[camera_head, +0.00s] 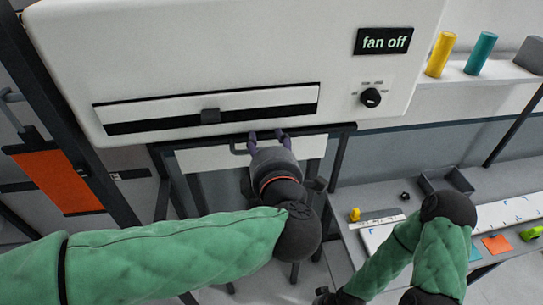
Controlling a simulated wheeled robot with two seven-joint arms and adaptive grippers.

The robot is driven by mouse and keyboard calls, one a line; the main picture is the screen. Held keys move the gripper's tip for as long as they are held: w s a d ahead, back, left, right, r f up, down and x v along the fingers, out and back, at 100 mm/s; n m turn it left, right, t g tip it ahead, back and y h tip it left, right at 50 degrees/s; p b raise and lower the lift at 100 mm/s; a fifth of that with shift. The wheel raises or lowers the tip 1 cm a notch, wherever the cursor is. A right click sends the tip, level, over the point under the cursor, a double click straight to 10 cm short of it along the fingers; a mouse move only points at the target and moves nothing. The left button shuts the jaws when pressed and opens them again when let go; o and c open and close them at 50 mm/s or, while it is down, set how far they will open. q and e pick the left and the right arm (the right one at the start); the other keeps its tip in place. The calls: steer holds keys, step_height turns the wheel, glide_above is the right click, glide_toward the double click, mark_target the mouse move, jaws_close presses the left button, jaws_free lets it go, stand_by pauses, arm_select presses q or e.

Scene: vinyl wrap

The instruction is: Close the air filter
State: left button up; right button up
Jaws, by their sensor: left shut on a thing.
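A large white machine (230,60) fills the upper view. Its front has a long horizontal slot with a white panel and a small dark tab (210,116). Below it, a white drawer-like panel (205,159) with a grey handle (238,148) sits in a dark frame. I cannot tell for sure which panel is the air filter. My left gripper (267,134) is at this handle, its purple fingers shut on it; the wrist hides part of the panel. My right arm bends down at lower right; its gripper (324,295) shows only partly at the bottom edge.
A "fan off" display (384,41) and a black knob (370,97) are on the machine's right. Yellow (440,54) and teal (481,54) cylinders stand on a shelf. A workbench (400,190) with small items lies at right. An orange panel (58,182) hangs at left.

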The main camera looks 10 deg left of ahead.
arm_select(q)
steer(key=shift+s+d+r, duration=0.1)
steer(key=shift+s+r, duration=0.2)
steer(key=shift+r, duration=0.3)
steer(key=f+v, duration=0.1)
steer(key=v, duration=1)
steer(key=shift+s, duration=0.25)
steer(key=shift+w, duration=0.15)
